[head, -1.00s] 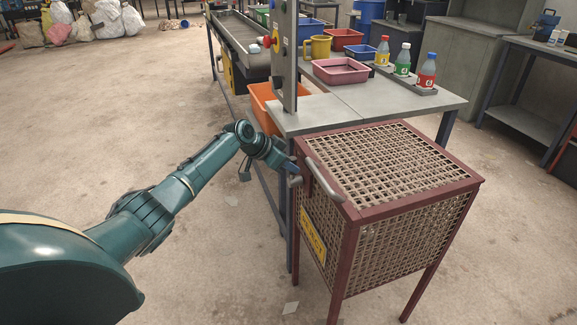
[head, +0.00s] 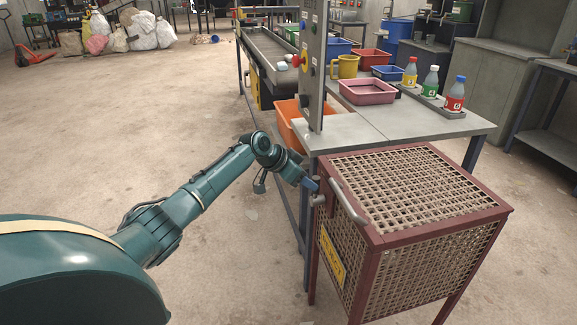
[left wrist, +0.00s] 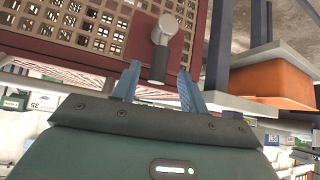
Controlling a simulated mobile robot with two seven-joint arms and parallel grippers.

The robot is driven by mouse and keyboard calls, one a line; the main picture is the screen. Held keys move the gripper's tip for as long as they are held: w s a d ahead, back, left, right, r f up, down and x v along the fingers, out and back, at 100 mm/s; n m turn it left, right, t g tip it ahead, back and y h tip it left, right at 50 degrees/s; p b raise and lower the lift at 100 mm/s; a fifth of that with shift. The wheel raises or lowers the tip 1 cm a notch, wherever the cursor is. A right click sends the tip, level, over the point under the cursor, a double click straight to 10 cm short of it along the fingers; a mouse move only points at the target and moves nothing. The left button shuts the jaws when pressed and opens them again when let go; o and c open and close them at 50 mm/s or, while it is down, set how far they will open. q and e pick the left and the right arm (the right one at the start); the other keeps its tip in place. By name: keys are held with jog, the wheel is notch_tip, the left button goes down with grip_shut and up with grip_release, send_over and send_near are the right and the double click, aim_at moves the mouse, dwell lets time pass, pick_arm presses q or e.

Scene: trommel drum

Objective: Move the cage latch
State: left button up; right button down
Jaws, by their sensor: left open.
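The cage (head: 445,235) is a dark red frame with tan mesh sides and top, standing at the right in the head view. In the left wrist view, the latch (left wrist: 162,45) shows as a grey metal knob with a dark grip, beside the cage's red frame (left wrist: 200,35). My left gripper (head: 311,187) is at that corner. Its blue fingers (left wrist: 158,84) are open, one on each side of the latch's dark end. Contact cannot be told.
A grey table (head: 375,130) stands just behind the cage, with a grey post (head: 312,70) and a pink tray (head: 367,92) on it. An orange bin (head: 292,122) is below its left side.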

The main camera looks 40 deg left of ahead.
pick_arm(q)
jog(key=v, duration=1)
jog(key=shift+p, duration=0.3)
pick_arm(e)
jog(key=shift+w+a+f, duration=0.1)
jog(key=shift+a+f, duration=0.1)
jog(key=shift+f, duration=0.1)
jog(key=shift+r, duration=0.25)
